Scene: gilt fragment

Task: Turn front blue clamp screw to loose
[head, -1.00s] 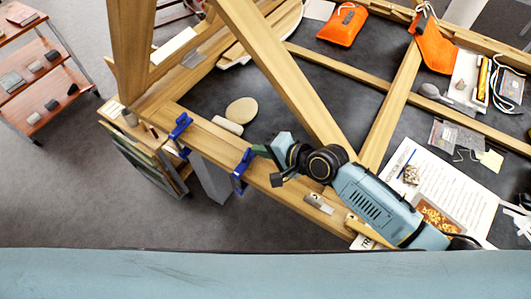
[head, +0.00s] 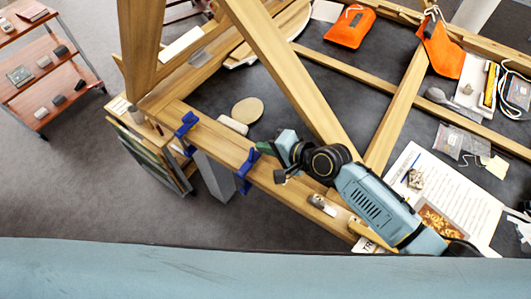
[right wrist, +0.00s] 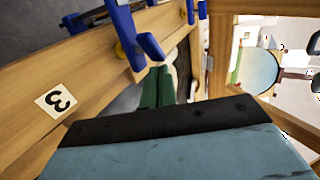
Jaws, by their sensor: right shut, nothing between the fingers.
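Two blue clamps grip the near wooden rail (head: 215,143) of the frame in the head view. The nearer one, the front clamp (head: 243,177), is at the rail's middle; the other clamp (head: 186,126) is further left. My right gripper (head: 264,148) is just right of the front clamp's upper part, shut and empty. In the right wrist view its green fingers (right wrist: 158,80) point at a blue clamp (right wrist: 124,36) with a blue bar (right wrist: 151,46) just past the fingertips. Whether they touch, I cannot tell. My left gripper is not in view.
A diagonal wooden beam (head: 285,80) rises beside my right arm. An orange pouch (head: 349,24), a printed sheet (head: 460,190) and a pale oval disc (head: 247,110) lie on the dark tabletop. A shelf cart (head: 45,78) stands at the far left.

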